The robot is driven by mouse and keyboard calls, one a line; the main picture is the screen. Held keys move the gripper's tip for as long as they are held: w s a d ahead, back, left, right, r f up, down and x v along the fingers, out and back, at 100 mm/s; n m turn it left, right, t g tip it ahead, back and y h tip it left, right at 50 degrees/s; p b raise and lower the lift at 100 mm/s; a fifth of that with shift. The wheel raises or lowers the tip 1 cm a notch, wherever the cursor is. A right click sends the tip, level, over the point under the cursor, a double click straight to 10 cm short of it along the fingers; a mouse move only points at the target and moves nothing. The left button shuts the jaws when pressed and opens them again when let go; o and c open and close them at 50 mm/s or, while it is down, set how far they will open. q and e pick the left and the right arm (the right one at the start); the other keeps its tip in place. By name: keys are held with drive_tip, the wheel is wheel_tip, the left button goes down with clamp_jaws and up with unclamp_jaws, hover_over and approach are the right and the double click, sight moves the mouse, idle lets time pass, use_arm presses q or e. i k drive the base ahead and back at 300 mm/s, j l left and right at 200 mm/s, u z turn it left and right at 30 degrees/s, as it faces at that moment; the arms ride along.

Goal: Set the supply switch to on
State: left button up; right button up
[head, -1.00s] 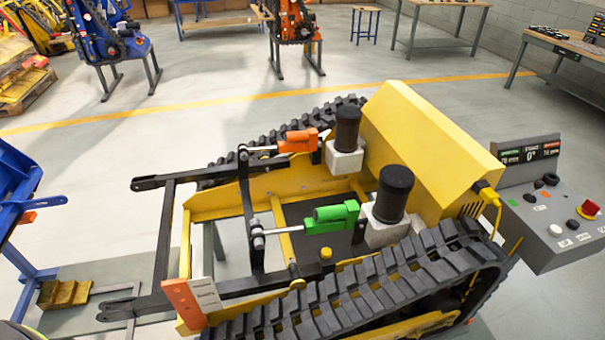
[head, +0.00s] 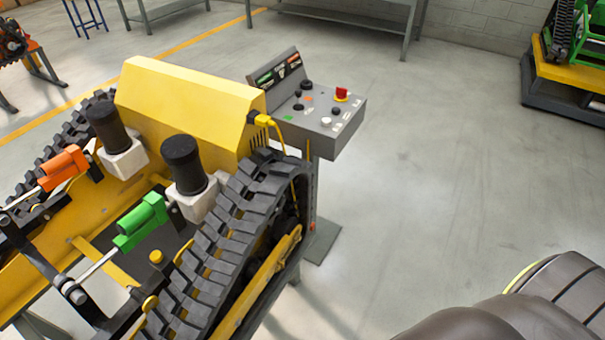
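A grey control console (head: 335,122) stands on a post behind the yellow tracked carrier (head: 185,100). A yellow cable (head: 268,122) plugs into the carrier's yellow housing beside the console. Neither gripper is in view.
The carrier's black track (head: 225,240) lies between the lower left and the console. Open grey floor (head: 430,170) spreads right of the console. A dark rounded shape (head: 480,320) fills the lower right corner. A green machine on a pallet stands at the far right (head: 570,85).

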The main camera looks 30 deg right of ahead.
sight(342, 93)
drive_tip(key=z, duration=0.15)
drive_tip(key=i+l+z, duration=0.1)
drive_tip(key=l+z, duration=0.2)
drive_tip(key=i+l+z, duration=0.4)
drive_tip(key=l+z, duration=0.2)
drive_tip(key=l, duration=0.1)
